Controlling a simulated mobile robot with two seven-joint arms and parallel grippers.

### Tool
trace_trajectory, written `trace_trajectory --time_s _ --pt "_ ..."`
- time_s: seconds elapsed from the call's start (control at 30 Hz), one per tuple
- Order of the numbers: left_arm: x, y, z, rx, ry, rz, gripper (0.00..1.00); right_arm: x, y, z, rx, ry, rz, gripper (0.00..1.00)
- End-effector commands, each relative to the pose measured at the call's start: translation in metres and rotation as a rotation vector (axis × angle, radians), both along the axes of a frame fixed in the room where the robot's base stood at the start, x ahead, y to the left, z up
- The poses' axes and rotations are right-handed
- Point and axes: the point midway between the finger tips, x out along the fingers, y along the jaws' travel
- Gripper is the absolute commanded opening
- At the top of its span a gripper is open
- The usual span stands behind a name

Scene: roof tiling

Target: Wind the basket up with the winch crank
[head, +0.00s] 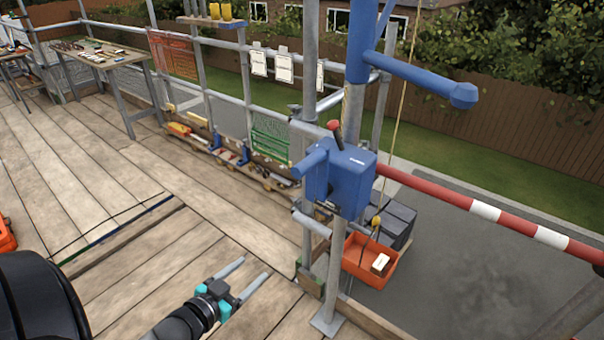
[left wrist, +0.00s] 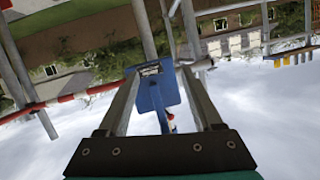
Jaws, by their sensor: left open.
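The winch (head: 346,180) is a blue box clamped to a scaffold pole, with a crank (head: 334,129) ending in a red knob on its top. The basket (head: 370,262) is orange, holds a small white-labelled item, and hangs from a yellow hook on a rope beyond the platform edge, below the winch. My left gripper (head: 254,269) is open and empty, over the planks, left of and lower than the winch in the picture. In the left wrist view, the winch (left wrist: 157,92) appears upside down between the open fingers, apart from them. My right gripper is not in view.
A red-and-white bar (head: 480,211) runs right from the winch pole. A blue hoist arm (head: 420,78) reaches out above. Dark grey blocks (head: 397,220) show behind the basket. A workbench (head: 103,56) stands at the back left. The planks left of my gripper are mostly clear.

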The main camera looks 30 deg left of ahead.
Motion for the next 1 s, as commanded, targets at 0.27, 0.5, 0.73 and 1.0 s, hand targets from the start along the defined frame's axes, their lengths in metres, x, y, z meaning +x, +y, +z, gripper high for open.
trace_trajectory --time_s 0.27,0.5,0.73,1.0 --pt "0.022 -0.016 0.171 0.02 -0.26 -0.124 0.67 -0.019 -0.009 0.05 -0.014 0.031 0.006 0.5" --pt "0.03 -0.022 0.196 0.022 -0.306 -0.151 0.67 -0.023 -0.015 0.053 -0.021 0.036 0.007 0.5" --pt "0.059 -0.024 0.196 0.021 -0.307 -0.15 0.67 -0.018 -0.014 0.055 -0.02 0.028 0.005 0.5" --pt "0.097 -0.026 0.195 0.023 -0.305 -0.148 0.67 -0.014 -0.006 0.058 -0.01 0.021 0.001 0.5"
